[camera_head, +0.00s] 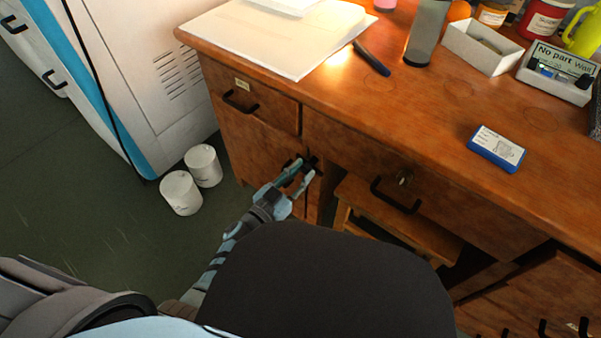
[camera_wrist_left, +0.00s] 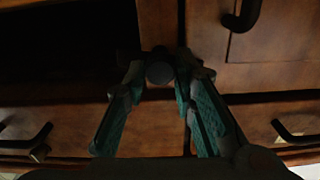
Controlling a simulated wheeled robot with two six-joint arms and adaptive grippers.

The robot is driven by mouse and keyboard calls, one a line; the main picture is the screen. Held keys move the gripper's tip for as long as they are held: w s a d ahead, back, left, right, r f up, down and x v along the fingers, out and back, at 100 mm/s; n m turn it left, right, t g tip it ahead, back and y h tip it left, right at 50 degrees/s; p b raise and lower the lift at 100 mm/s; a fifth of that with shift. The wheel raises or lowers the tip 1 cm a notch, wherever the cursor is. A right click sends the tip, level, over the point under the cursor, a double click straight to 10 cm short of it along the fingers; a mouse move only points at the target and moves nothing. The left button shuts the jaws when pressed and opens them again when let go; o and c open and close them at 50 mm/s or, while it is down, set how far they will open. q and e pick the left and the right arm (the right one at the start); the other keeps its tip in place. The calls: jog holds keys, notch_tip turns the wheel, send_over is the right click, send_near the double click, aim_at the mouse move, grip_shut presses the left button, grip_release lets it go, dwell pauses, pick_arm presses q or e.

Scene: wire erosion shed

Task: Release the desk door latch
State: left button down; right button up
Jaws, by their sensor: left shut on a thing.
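The wooden desk (camera_head: 400,130) has a cabinet door (camera_head: 252,150) under its left drawer. The dark door latch (camera_head: 314,163) is near the door's upper right edge, mostly hidden behind my gripper. My left gripper (camera_head: 300,172) reaches it from the front and is shut on it. In the left wrist view the round dark knob of the latch (camera_wrist_left: 160,73) sits between the teal-padded fingertips of the left gripper (camera_wrist_left: 160,82). The door looks closed. My right gripper is in neither view.
A drawer handle (camera_head: 240,102) is above the door, and another handle (camera_head: 395,197) with a keyhole is to the right. A wooden stool (camera_head: 400,220) stands under the desk. Two white canisters (camera_head: 181,193) stand on the floor at left, beside a white-and-blue machine (camera_head: 150,80).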

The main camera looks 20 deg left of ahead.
pick_arm(q)
jog(key=shift+m, duration=0.9)
jog(key=m, duration=0.3)
jog(key=shift+m, duration=0.3)
jog(key=m, duration=0.2)
jog(key=shift+m, duration=0.4)
jog(key=m, duration=0.2)
jog(key=shift+m, duration=0.4)
jog(key=m+b, duration=0.1)
jog(key=m, duration=0.2)
jog(key=shift+f, duration=0.1)
jog(key=shift+m, duration=0.7)
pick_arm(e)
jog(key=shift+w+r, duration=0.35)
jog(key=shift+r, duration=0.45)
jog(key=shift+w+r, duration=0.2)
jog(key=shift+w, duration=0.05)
pick_arm(q)
jog(key=c, duration=1.3)
grip_release()
jog(key=shift+d, duration=0.1)
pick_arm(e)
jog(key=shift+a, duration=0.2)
